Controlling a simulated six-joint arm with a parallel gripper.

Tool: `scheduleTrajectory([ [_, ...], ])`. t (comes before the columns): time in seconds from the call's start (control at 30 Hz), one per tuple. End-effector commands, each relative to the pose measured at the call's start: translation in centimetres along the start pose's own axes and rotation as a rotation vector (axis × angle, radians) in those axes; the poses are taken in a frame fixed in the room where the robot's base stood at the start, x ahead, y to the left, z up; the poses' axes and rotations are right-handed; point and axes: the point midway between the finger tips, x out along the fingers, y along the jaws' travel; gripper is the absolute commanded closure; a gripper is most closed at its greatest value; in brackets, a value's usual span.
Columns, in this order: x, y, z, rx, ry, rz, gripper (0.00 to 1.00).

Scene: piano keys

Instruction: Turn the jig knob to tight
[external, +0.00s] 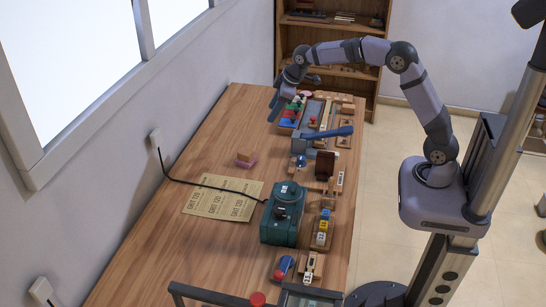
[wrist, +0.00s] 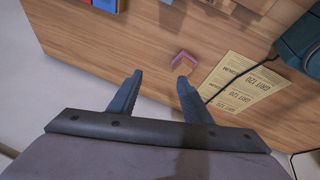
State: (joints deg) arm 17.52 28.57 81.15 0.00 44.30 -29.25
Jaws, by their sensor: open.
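My gripper (external: 275,105) hangs over the far left part of the wooden bench. In the wrist view my gripper (wrist: 160,95) has its two blue-grey fingers wide apart, with nothing between them. A grey-blue fixture with a long blue lever (external: 330,133) stands on the bench, to the right of my gripper. A small blue ball-shaped knob (external: 301,160) sits just in front of this fixture. I cannot tell which part is the jig knob, and no tight marking is readable.
Colored blocks and small wooden pieces line the right edge. The left front bench is clear.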

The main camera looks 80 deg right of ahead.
Motion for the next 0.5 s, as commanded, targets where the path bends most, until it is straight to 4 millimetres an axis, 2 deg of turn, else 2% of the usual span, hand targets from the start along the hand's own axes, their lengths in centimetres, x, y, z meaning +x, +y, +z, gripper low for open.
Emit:
scheduleTrajectory([
  [0.03,0.6,-0.7,1.7,-0.071,-0.056,-0.033,0.55],
  [0.2,2.1,-3.2,6.9,-0.306,-0.198,-0.152,0.55],
  [0.33,2.5,-4.7,9.9,-0.441,-0.268,-0.239,0.55],
  [0.5,2.7,-5.8,12.1,-0.543,-0.311,-0.312,0.55],
])
